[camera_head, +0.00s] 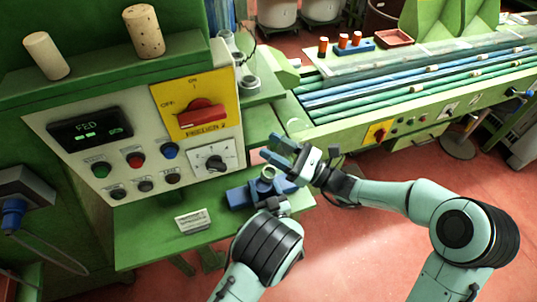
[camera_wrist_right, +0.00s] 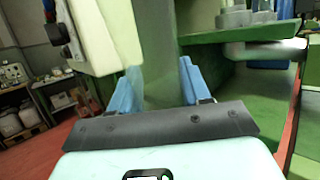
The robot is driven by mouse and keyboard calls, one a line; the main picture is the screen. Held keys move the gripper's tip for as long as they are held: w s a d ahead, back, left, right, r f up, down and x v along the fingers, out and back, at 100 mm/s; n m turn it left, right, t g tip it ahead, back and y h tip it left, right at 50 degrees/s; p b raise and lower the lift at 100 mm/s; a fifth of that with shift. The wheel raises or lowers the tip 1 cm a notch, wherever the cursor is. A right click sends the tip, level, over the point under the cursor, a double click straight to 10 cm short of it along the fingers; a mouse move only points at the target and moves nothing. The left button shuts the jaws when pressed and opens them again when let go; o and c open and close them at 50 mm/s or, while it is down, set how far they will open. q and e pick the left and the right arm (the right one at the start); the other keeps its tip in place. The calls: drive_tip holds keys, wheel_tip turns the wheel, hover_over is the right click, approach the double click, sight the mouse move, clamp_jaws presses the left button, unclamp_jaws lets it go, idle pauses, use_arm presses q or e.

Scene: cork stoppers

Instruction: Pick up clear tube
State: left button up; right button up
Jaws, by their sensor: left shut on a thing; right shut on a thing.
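The clear tube (camera_wrist_right: 158,55) shows in the right wrist view as a wide, see-through greenish shape between the two blue fingers of my right gripper (camera_wrist_right: 160,88). In the head view my right gripper (camera_head: 279,148) is in front of the green machine, shut on the tube, which is hard to make out there. My left gripper (camera_head: 262,186) is lower, just above the green shelf, with its blue fingers shut around a small pale ring-shaped thing (camera_head: 268,172). I cannot tell whether this ring belongs to another tube.
The green machine's panel (camera_head: 150,140) with buttons and a red switch stands at left. Two corks (camera_head: 145,30) stand on its top ledge. A small white label (camera_head: 193,221) lies on the green shelf (camera_head: 150,240). A green conveyor (camera_head: 420,85) runs behind at right.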

drive_tip(key=s+d+r+h, duration=0.1)
drive_tip(key=s+d, duration=0.4)
drive_tip(key=d, duration=0.4)
drive_tip(key=s+d+r+g+h, duration=0.1)
drive_tip(key=s+d, duration=0.3)
drive_tip(key=d, duration=0.6)
drive_tip(key=shift+s+r+g+h, duration=0.3)
drive_tip(key=shift+s+h, duration=0.05)
drive_tip(key=shift+h, duration=0.15)
use_arm(q)
drive_tip(key=o, duration=1.3)
use_arm(e)
drive_tip(key=shift+a, duration=0.1)
use_arm(q)
drive_tip(key=v, duration=1.2)
